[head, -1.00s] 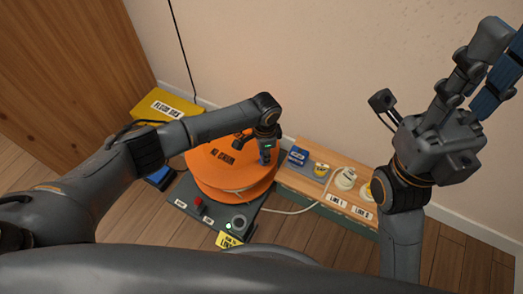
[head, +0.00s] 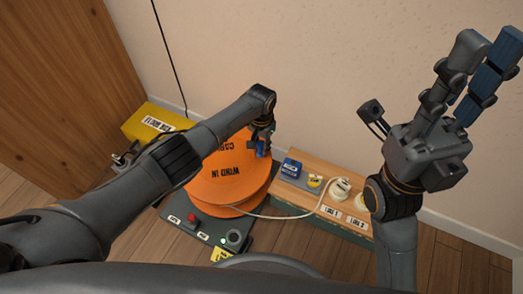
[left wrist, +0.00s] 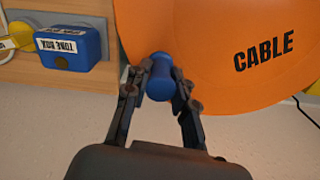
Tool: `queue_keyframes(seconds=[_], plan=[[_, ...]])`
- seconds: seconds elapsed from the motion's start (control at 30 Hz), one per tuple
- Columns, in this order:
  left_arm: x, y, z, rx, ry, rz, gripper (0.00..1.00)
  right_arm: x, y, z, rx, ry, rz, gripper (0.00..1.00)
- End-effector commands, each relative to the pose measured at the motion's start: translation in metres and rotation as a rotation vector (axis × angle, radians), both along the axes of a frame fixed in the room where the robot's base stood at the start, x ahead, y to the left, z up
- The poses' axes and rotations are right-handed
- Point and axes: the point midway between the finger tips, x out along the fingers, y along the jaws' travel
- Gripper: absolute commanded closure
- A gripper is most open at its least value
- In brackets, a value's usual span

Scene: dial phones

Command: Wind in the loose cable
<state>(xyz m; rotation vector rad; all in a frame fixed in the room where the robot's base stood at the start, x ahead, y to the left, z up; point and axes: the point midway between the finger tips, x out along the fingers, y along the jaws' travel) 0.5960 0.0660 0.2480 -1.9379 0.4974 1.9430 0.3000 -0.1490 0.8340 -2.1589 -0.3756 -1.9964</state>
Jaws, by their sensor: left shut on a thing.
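The orange cable reel (head: 205,188) sits on a dark base and carries the words "WIND IN" and "CABLE". It also fills the upper right of the left wrist view (left wrist: 230,75). My left gripper (head: 262,148) is over the reel's right rim. In the left wrist view its fingers (left wrist: 160,84) are shut on a blue knob (left wrist: 159,88) at the reel's edge. A pale loose cable (head: 285,217) runs from the reel to a white plug (head: 341,186) on the wooden box. My right gripper (head: 470,85) is raised at the right, empty, its fingers apart.
The dark base (head: 178,215) has a red button (head: 191,217) and a round knob (head: 234,237). The wooden box (head: 300,202) with a blue tone box (head: 291,168) stands to the right. A yellow box (head: 152,125) is behind at left, against the wall.

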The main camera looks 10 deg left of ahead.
Motion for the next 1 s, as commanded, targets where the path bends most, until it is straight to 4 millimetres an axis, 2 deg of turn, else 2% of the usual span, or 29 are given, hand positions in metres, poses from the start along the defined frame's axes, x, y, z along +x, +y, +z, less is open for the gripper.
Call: queue_keyframes(seconds=[0.57, 0.6, 0.67, 0.7, 1.0], plan=[[0.0056, 0.0005, 0.0008, -0.002, -0.006, 0.031, 1.00, -0.0014, 0.0001, 0.0050, -0.001, -0.018, -0.001, 0.73], [0.0056, 0.0005, 0.0008, -0.002, -0.006, 0.031, 0.71, -0.0015, 0.0001, 0.0049, -0.001, -0.018, -0.001, 0.73], [0.0056, 0.0005, 0.0008, -0.002, -0.006, 0.031, 0.59, -0.0015, 0.0000, 0.0047, 0.000, -0.018, -0.001, 0.73], [0.0055, 0.0006, 0.0008, -0.001, -0.005, 0.031, 0.56, -0.0015, -0.0001, 0.0046, 0.000, -0.017, -0.001, 0.73], [0.0051, 0.0011, 0.0014, -0.001, -0.004, 0.032, 0.56, -0.0018, -0.0007, 0.0037, 0.001, -0.016, -0.002, 0.73]])
